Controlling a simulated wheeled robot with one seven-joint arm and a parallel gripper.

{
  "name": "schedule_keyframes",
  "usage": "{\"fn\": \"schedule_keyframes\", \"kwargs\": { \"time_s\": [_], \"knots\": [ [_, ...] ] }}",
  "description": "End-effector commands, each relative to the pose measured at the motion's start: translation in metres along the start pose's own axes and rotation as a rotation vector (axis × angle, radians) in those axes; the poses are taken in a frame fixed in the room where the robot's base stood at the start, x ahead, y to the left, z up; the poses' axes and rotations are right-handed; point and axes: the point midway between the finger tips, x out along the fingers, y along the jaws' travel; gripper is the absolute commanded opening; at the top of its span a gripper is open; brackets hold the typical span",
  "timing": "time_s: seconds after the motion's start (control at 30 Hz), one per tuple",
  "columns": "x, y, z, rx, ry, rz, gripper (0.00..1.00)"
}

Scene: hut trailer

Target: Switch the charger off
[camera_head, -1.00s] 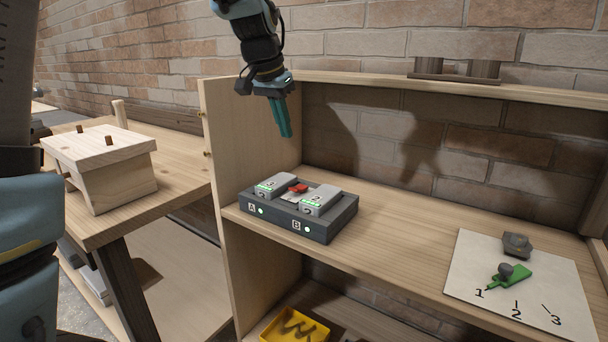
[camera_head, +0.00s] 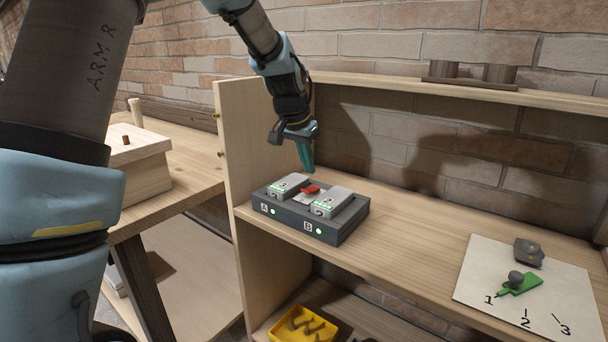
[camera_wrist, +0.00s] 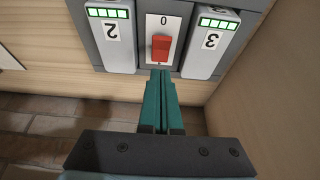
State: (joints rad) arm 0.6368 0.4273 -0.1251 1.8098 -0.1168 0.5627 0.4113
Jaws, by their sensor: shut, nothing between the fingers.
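The charger (camera_head: 336,231) is a dark grey box on the wooden shelf, with lights marked A and B on its front, both lit. Two light grey batteries sit in it: the left one (camera_head: 285,188) and the right one (camera_head: 331,202). A red rocker switch (camera_head: 311,189) lies between them; in the wrist view the switch (camera_wrist: 161,48) is on a white plate with a 0 at one end. The mark at the other end is hidden by my fingers. My gripper (camera_head: 309,171) is shut and empty, its teal fingertips (camera_wrist: 161,72) close to the switch's end; contact is unclear.
A white board (camera_head: 480,300) with a green lever and marks 1, 2, 3 lies on the shelf at right. An upright wooden side panel (camera_head: 240,140) stands left of the charger. A yellow bin (camera_head: 303,325) is below. The shelf between charger and board is clear.

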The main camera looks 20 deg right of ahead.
Motion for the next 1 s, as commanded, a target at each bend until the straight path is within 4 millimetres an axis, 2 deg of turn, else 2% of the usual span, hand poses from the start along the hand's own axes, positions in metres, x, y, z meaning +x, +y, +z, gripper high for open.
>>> {"fn": "schedule_keyframes", "kwargs": {
  "time_s": [0.1,0.3,0.77,1.0],
  "knots": [
    [0.011,0.0,0.015,-0.003,-0.003,0.001,0.0],
    [0.023,0.0,0.026,-0.001,0.0,0.0,0.0],
    [0.027,0.0,0.029,-0.002,0.007,0.001,0.0],
    [0.037,-0.001,0.039,-0.004,0.08,0.003,0.0]
  ]
}}
